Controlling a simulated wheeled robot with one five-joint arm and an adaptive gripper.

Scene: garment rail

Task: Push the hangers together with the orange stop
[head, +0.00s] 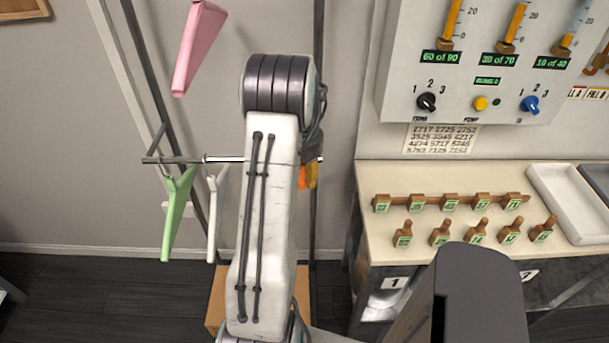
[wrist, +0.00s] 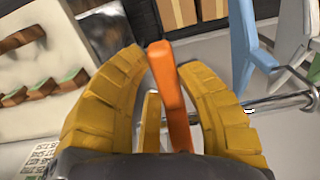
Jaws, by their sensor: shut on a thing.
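The orange stop (wrist: 172,100) stands between the yellow fingers of my gripper (wrist: 160,62) in the wrist view, and the fingers are shut on it. In the head view only a small part of the stop (head: 302,177) shows beside my arm. The metal rail (wrist: 275,104) runs off to the right in the wrist view. A blue hanger (wrist: 243,50) and a white hanger (wrist: 290,30) are on that side, apart from the gripper. In the head view a green hanger (head: 177,215) and a white hanger (head: 213,205) hang on the rail (head: 190,160), left of my arm. My arm hides the rail's middle.
A pink hanger (head: 197,45) shows higher up at the upper left. On the right are a gauge panel (head: 490,120) and a table (head: 375,172) with several brown tagged pieces (head: 450,202) and trays (head: 568,200). Dark floor shows at the lower left.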

